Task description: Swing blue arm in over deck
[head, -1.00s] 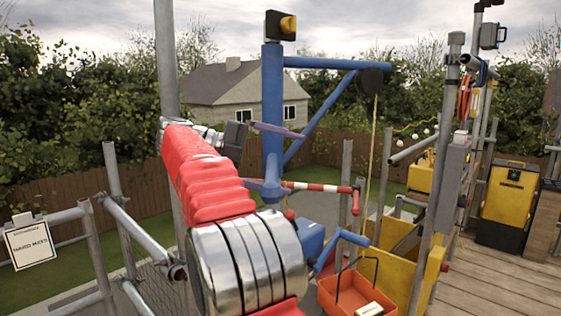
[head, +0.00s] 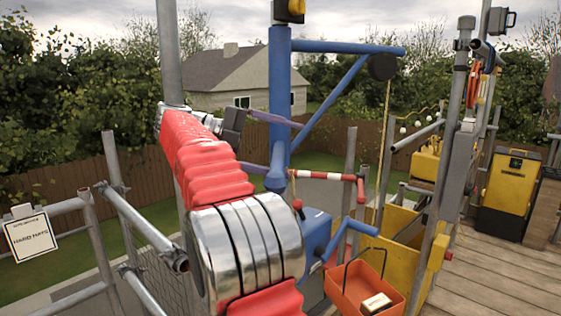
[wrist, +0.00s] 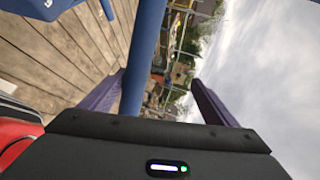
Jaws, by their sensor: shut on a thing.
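The blue arm (head: 345,47) is the top tube of a hoist, braced diagonally to an upright blue post (head: 280,90). It reaches right to a dark pulley wheel (head: 382,66), with a rope hanging down. My gripper (head: 284,147) has its purple fingers at the post, below the brace's top end, and is shut on it. In the wrist view a blue tube (wrist: 145,55) runs between my fingers (wrist: 158,78), nearer the left one. An orange tray (head: 350,297) with a pale block (head: 376,302) stands or hangs low by the rope; which is unclear. The wooden deck (head: 480,275) lies at the right.
A blue winch with a crank (head: 345,235) sits below the post. A red-and-white bar (head: 320,175) crosses behind. A yellow-black box (head: 510,190) stands on the deck. Railings (head: 140,225) are at left.

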